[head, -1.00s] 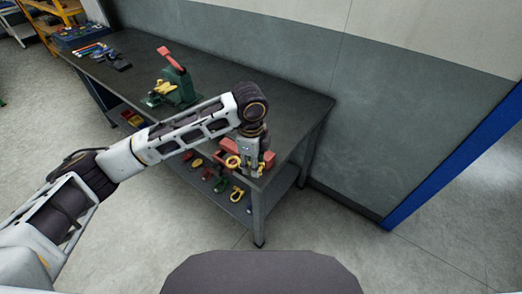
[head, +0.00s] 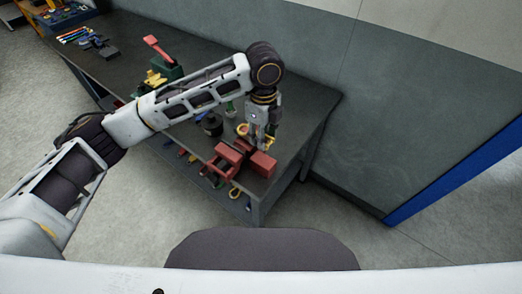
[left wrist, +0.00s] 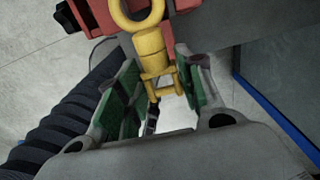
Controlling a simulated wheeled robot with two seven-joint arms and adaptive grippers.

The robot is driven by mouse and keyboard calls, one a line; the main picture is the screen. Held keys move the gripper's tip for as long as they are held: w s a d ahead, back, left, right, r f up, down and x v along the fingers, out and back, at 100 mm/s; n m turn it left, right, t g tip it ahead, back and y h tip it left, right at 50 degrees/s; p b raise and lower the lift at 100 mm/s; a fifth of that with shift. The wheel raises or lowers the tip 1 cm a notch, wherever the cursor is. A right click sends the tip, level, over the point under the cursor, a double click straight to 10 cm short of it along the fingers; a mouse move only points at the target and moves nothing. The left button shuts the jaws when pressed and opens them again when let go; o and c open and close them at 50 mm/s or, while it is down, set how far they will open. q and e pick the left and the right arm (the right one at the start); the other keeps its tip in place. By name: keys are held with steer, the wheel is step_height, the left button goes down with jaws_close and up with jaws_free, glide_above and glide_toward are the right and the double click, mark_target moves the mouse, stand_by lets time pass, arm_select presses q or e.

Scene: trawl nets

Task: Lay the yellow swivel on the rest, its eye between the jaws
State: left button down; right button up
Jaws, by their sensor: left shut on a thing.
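The yellow swivel (left wrist: 149,43) is between the green-padded fingers of my left gripper (left wrist: 158,82), held near its fork end. Its large round eye points away from the gripper, toward the top of the left wrist view. In the head view my left gripper (head: 259,146) hangs just behind the red vise (head: 227,160), and part of the yellow swivel (head: 242,129) shows at its left side. The vise stands on the bench's near right corner with a gap between its red jaws. I cannot make out the rest clearly. My right gripper is out of view.
The dark bench (head: 312,112) runs along the grey wall. A green tool with a red handle (head: 157,46) and a dark round piece (head: 212,124) stand left of the vise, partly behind my arm. Coloured parts lie on the lower shelf. Bench top right of the gripper is clear.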

arm_select(q)
glide_above(263, 160)
step_height(263, 160, down, 5)
steer(key=shift+s+a+p, duration=0.1)
steer(key=shift+p, duration=0.2)
steer(key=shift+f, duration=0.45)
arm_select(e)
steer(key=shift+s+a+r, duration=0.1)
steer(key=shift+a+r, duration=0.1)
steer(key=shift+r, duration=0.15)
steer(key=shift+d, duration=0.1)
arm_select(q)
steer(key=shift+f, duration=1.9)
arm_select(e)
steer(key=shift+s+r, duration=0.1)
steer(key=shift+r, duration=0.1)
